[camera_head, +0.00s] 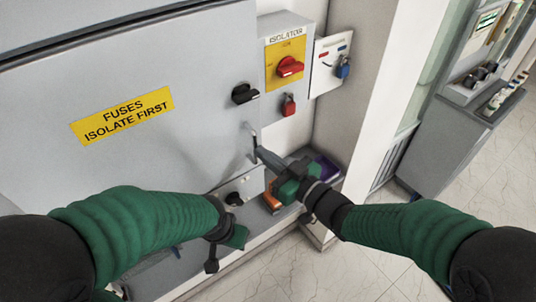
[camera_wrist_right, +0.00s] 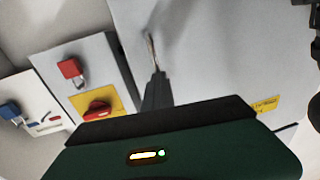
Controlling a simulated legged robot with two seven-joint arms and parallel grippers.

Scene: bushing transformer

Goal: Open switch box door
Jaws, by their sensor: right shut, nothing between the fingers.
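The grey switch box door (camera_head: 150,75) fills the left of the head view, with a yellow "FUSES ISOLATE FIRST" label (camera_head: 123,115) and a black knob (camera_head: 243,94) near its right edge. A dark seam runs along its top. A slim metal handle (camera_head: 253,137) is below the knob; it also shows in the right wrist view (camera_wrist_right: 151,48). My right gripper (camera_head: 262,153) is shut, its dark fingertips at the handle's lower end; I cannot tell whether they touch. In the wrist view the fingers (camera_wrist_right: 157,82) point at the door. My left gripper (camera_head: 232,236) is low in front of the box, its fingers unclear.
An isolator box (camera_head: 287,60) with a red rotary switch (camera_head: 289,67) and red padlock (camera_head: 289,105) is right of the door. A white panel (camera_head: 325,75) with a blue padlock (camera_head: 343,68) is beside it. A ledge with orange and purple items lies below. Tiled floor is clear at right.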

